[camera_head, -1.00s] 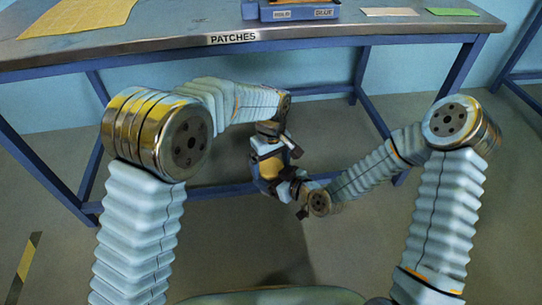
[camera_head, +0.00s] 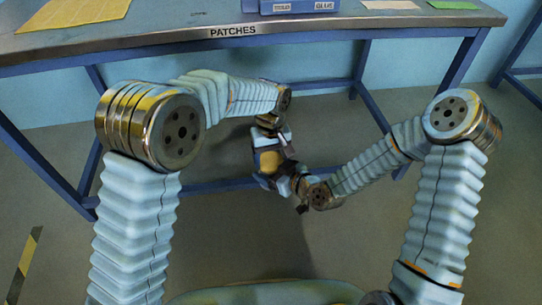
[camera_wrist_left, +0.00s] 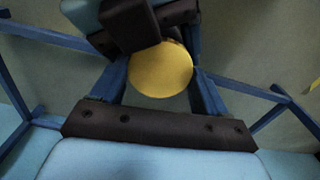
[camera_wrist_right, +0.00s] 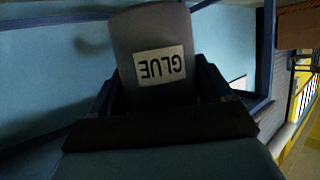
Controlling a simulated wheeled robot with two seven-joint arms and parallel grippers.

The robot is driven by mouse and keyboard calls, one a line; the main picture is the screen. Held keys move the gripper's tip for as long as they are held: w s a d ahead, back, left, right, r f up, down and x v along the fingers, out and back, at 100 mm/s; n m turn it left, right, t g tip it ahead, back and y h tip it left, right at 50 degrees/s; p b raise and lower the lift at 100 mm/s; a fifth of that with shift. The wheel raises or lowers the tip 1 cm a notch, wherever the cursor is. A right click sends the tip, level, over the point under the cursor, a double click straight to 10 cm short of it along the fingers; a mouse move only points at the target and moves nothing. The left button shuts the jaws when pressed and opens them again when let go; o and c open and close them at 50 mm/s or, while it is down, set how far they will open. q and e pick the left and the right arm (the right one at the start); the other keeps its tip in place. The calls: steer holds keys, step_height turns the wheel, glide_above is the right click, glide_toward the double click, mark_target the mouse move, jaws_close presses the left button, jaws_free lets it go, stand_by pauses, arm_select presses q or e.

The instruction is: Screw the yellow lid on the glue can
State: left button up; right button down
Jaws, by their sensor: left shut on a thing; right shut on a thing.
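The round yellow lid (camera_wrist_left: 160,70) lies between the fingers of my left gripper (camera_wrist_left: 160,85) in the left wrist view. Its flat face is toward the camera. The lid shows small in the head view (camera_head: 270,161), below the bench edge and close to both grippers. My right gripper (camera_wrist_right: 155,95) is shut on the grey glue can (camera_wrist_right: 152,50), whose white GLUE label reads upside down in the right wrist view. The two grippers are close together in the head view. No lid shows in the right wrist view, and I cannot tell whether lid and can touch.
A bench (camera_head: 180,42) with a PATCHES label (camera_head: 233,31) runs across the back. On it lie a yellow sheet (camera_head: 75,12), a blue holder (camera_head: 298,9) marked HOLD and GLUE, a pale patch (camera_head: 390,5) and a green patch (camera_head: 453,6). Bench legs stand behind the grippers.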

arm_select(q)
steer(key=o, duration=1.2)
steer(key=shift+c, duration=0.2)
steer(key=shift+d, duration=0.1)
steer(key=shift+r, duration=2.3)
step_height(320, 180, up, 12)
steer(key=shift+f, duration=0.1)
